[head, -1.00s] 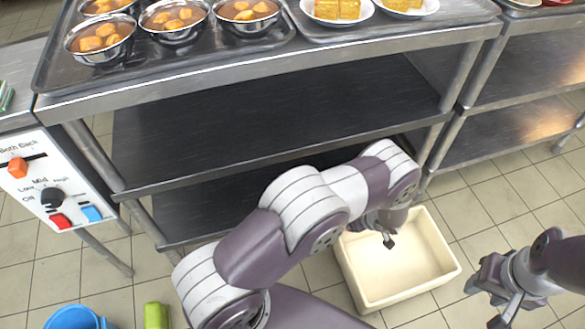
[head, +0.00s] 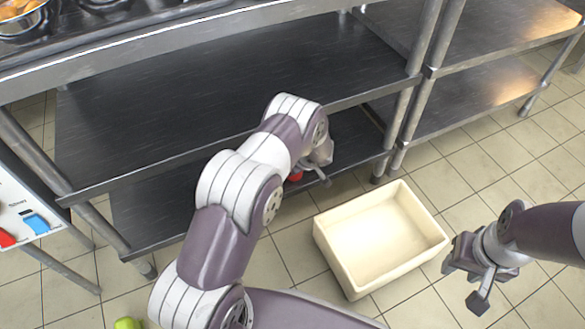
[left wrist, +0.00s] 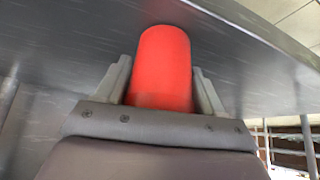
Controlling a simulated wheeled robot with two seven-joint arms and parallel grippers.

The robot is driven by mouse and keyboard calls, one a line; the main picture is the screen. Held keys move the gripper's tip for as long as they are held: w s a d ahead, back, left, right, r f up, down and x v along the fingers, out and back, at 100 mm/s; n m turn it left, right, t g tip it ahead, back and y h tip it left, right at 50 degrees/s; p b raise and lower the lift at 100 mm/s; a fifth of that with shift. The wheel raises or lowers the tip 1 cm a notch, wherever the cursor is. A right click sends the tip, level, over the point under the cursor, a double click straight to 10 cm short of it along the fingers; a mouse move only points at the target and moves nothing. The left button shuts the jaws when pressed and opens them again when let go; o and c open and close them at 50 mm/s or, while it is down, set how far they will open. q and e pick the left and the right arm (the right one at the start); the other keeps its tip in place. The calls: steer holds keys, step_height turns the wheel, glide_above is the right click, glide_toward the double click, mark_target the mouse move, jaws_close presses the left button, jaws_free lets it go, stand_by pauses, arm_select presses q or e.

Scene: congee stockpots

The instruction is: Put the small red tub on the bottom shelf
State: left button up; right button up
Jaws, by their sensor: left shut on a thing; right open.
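The small red tub (left wrist: 165,68) is between the fingers of my left gripper (left wrist: 165,92) in the left wrist view, and the gripper is shut on it. In the head view only a bit of the red tub (head: 295,176) shows, below my left gripper (head: 308,168) and partly hidden by it. Both are at the front edge of the bottom shelf (head: 165,208), under the middle shelf (head: 230,95). I cannot tell whether the tub touches the shelf. My right gripper (head: 470,283) is open and empty, over the floor at the right.
An empty cream bin (head: 335,258) stands on the floor, right of my left arm. A shelf post (head: 400,110) rises at the right end of the rack, with a second rack (head: 490,95) beyond. The visible bottom shelf is clear.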

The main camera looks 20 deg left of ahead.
arm_select(q)
steer(key=shift+f, duration=0.1)
steer(key=o, duration=1.2)
steer(key=shift+p+v, duration=3.35)
steer(key=shift+v, duration=2.8)
steer(key=shift+w+a, duration=0.1)
